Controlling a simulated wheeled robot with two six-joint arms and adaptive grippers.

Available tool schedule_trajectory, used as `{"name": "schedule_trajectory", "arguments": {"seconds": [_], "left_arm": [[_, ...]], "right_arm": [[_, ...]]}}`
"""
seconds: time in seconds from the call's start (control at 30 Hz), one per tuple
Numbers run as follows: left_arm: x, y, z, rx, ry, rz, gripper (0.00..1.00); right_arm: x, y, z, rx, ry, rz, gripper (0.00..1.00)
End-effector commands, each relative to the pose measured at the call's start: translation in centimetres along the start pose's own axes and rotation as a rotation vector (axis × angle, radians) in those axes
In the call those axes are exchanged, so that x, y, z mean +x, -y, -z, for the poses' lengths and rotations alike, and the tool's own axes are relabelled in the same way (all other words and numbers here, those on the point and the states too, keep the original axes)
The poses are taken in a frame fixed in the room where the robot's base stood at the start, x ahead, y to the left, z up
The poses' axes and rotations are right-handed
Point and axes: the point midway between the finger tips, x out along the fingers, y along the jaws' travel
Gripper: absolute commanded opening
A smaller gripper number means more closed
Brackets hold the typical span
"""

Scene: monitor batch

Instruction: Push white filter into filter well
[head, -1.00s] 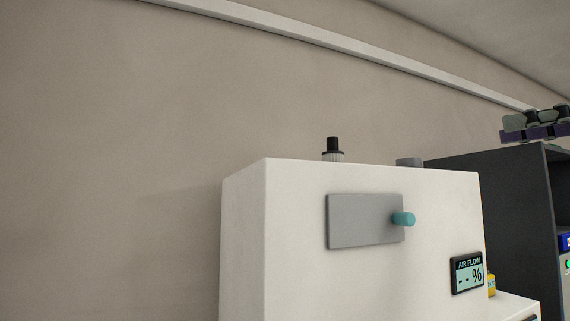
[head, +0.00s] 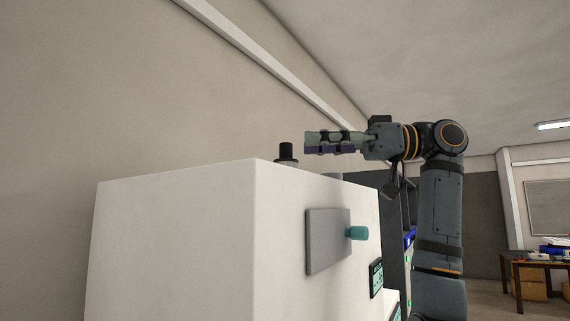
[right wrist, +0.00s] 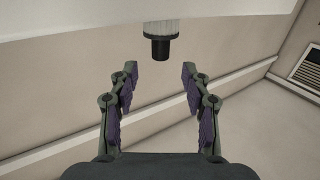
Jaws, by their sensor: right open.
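The filter (head: 286,160) stands upright on top of the white cabinet (head: 170,235), with a black knob above a pale ribbed body. In the right wrist view the ribbed body (right wrist: 161,28) and black knob (right wrist: 159,50) show at top centre. My right gripper (head: 308,143) reaches in from the right above the cabinet, its fingertips close to the knob in the picture. In the right wrist view its purple-padded fingers (right wrist: 159,76) are spread and empty, with the knob just beyond the tips. The filter well and the filter's lower end are hidden. My left gripper is out of view.
The cabinet front has a grey panel (head: 326,241) with a teal knob (head: 357,233) and an air flow display (head: 376,279). A dark cabinet (head: 399,205) stands behind my right arm. A table (head: 535,266) stands far right. The space above the cabinet's left side is clear.

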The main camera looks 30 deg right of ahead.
Motion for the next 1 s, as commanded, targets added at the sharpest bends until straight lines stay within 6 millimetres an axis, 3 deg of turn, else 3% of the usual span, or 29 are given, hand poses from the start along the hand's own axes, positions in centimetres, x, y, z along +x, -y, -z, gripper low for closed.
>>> {"name": "schedule_trajectory", "arguments": {"seconds": [0.17,0.3,0.5,0.73,1.0], "left_arm": [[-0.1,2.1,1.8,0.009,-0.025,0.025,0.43],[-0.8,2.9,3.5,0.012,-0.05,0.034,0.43],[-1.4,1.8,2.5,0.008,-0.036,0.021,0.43],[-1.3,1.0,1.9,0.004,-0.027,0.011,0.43],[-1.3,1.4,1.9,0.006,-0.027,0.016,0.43]], "right_arm": [[0.6,0.0,0.0,0.0,0.0,0.0,0.48],[2.7,-0.1,-0.5,0.002,0.004,0.0,0.48],[5.4,-0.1,-0.7,0.0,0.001,0.0,0.48],[5.6,-0.1,-0.8,0.0,-0.001,-0.001,0.48],[5.6,-0.1,-0.8,0.0,-0.001,-0.001,0.14]]}}
